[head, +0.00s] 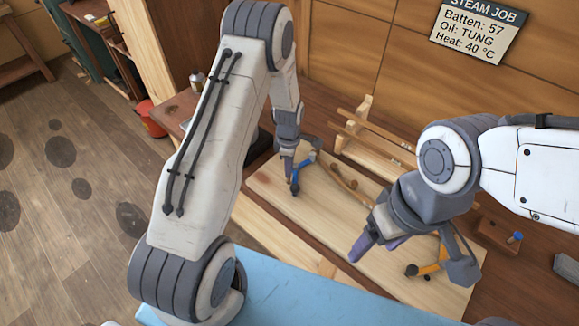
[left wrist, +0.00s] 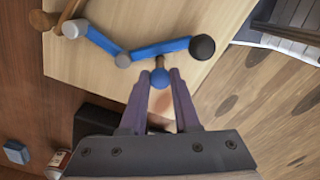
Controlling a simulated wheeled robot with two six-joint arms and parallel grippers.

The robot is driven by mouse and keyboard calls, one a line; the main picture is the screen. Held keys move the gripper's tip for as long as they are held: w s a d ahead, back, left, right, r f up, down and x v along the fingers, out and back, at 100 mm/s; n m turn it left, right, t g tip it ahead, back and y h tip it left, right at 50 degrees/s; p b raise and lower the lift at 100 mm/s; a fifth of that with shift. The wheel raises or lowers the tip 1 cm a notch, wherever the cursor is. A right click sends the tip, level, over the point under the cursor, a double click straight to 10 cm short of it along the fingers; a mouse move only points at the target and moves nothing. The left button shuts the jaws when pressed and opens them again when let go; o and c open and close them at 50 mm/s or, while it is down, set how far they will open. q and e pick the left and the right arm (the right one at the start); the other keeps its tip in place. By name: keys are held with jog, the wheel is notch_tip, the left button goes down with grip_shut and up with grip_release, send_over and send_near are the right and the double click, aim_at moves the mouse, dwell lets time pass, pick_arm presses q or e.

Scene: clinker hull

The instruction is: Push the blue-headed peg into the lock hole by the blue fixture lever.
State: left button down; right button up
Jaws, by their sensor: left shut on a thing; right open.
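My left gripper (left wrist: 160,88) is shut on the blue-headed peg (left wrist: 159,78), with the round blue head between its fingertips. The lever has a grey joint and a black knob. I cannot tell whether the peg's tip is in the lock hole, which is hidden. In the head view the blue lever (head: 297,176) shows beneath my left gripper (head: 289,172). My right gripper (head: 378,248) is open and empty above the board.
The pale board (head: 330,235) lies on the bench. A yellow lever (head: 432,267) with a black knob is near its right end. A brown block (head: 497,236) with a blue-topped piece stands right of it.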

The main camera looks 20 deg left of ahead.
pick_arm(q)
jog(key=shift+f+b, duration=0.55)
jog(key=shift+f, duration=0.2)
jog(key=c, duration=0.6)
grip_release()
jog(key=shift+o, duration=0.2)
notch_tip(320, 180, up, 8)
jog(key=p, duration=0.5)
jog(key=shift+r+p, duration=0.1)
jog(key=shift+p, duration=0.2)
